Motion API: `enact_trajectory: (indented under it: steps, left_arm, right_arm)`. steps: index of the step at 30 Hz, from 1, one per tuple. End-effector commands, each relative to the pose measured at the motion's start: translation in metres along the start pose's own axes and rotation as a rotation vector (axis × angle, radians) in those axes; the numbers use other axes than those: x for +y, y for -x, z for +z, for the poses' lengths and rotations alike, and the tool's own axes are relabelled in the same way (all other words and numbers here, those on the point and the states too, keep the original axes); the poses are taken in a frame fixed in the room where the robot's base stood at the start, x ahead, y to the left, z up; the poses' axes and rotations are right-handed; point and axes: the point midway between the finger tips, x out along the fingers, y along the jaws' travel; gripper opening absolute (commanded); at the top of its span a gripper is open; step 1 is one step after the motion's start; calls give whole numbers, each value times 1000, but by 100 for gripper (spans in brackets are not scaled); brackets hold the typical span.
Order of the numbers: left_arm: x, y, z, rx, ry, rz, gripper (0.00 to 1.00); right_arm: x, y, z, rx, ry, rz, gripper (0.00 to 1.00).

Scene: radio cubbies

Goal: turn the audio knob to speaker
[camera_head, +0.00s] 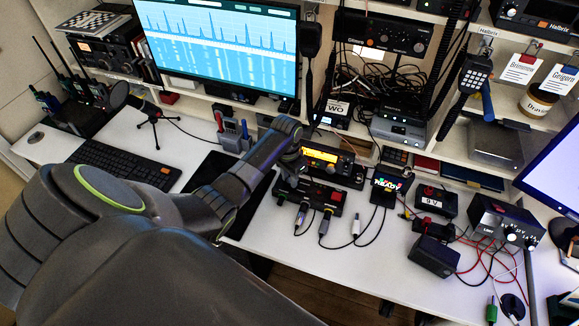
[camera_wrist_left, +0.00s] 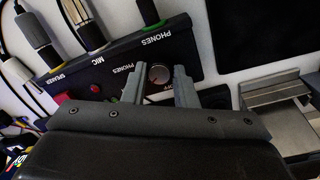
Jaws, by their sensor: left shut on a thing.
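The black audio box (camera_head: 318,201) lies on the white desk. In the left wrist view the box (camera_wrist_left: 110,62) shows labels reading SPEAKER, MIC and PHONES beside its plugs. Its round dark audio knob (camera_wrist_left: 160,76) has a light mark, with a PHONES label to its left and OFF to its right. I cannot tell exactly where the knob points. My left gripper (camera_wrist_left: 159,72) has one finger on each side of the knob and is shut on it. In the head view my arm hides the knob and fingertips. My right gripper is not in view.
A radio with a lit orange display (camera_head: 322,156) stands just behind the box. A small READY screen (camera_head: 388,187) and a 9 V box (camera_head: 436,202) are to the right. Cables run from the box's front across the desk. A black mat (camera_head: 212,172) lies left.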

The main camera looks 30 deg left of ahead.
Motion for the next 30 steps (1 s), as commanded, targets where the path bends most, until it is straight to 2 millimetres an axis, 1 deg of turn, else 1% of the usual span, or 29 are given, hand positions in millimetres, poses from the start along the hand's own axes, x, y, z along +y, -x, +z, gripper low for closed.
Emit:
enact_trajectory:
  steps: [1, 2, 6, 15, 17, 20, 23, 30]
  left_arm:
    - [0, 0, 0, 0, 0, 1, 3]
    - [0, 0, 0, 0, 0, 1, 28]
    - [0, 0, 0, 0, 1, 1, 46]
    - [0, 1, 0, 1, 1, 0, 47]
    - [0, 3, 0, 2, 1, 0, 47]
    - [-1, 13, -1, 3, 0, -1, 47]
    - [-1, 30, -1, 5, 0, -3, 47]
    - [-1, 88, -1, 6, -1, -3, 47]
  right_arm:
    - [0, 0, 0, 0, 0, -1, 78]
    - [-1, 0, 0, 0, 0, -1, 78]
    - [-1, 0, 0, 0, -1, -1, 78]
    - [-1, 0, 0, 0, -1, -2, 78]
    - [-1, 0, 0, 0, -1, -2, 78]
    - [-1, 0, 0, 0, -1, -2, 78]
    - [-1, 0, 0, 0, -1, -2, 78]
    - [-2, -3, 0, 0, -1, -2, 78]
